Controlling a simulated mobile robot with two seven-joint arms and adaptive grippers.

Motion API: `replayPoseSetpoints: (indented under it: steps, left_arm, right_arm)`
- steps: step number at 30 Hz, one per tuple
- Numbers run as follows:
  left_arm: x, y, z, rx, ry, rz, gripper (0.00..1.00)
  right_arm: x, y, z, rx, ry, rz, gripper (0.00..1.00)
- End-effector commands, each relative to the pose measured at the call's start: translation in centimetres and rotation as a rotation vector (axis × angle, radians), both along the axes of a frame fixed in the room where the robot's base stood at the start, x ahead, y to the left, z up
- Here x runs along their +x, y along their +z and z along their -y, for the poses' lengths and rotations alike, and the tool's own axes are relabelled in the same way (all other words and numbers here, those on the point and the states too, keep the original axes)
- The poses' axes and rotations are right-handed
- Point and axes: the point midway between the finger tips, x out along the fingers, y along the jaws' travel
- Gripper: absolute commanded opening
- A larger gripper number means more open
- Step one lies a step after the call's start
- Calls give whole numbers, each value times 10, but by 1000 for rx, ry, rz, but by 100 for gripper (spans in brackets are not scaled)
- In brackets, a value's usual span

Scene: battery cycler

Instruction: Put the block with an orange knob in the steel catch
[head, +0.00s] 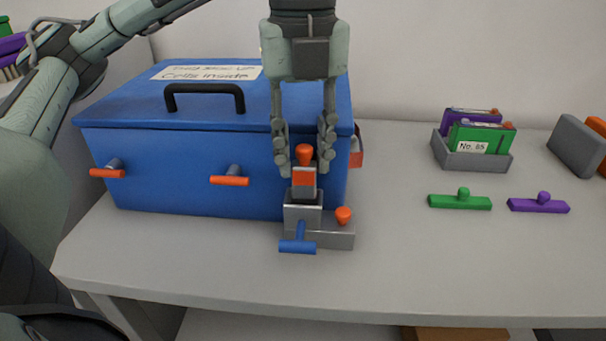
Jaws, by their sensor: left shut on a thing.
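A small block (304,179) with an orange face and an orange knob on top is between the fingers of my left gripper (304,150). The gripper points down and is shut on it. The steel catch (302,216) is a grey metal housing at the front of the blue box, directly below the block. The block is upright, its lower end at the catch's top opening; how deep it sits I cannot tell. A blue T-handle (298,246) is at the catch's front. A low grey part (335,240) with another orange knob joins its right side. My right gripper is out of view.
A blue lidded box (200,172) with a black handle and orange T-latches stands behind the catch. A grey holder (472,162) with purple and green packs, a green bar (459,202) and a purple bar (539,205) are on the right. The table between is clear.

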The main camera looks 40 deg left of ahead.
Motion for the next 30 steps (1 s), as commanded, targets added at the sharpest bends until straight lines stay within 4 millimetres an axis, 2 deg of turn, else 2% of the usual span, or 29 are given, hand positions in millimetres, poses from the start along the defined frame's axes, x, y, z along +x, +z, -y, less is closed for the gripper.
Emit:
replayPoseSetpoints:
  steps: [9,20,30]
  left_arm:
    - [-1,-38,0,0,0,-1,0]
    - [-1,-41,0,0,-1,0,0]
    - [-1,-46,0,0,-1,-3,0]
  right_arm:
    - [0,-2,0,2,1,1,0]
    - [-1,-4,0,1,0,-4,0]
    - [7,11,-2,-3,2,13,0]
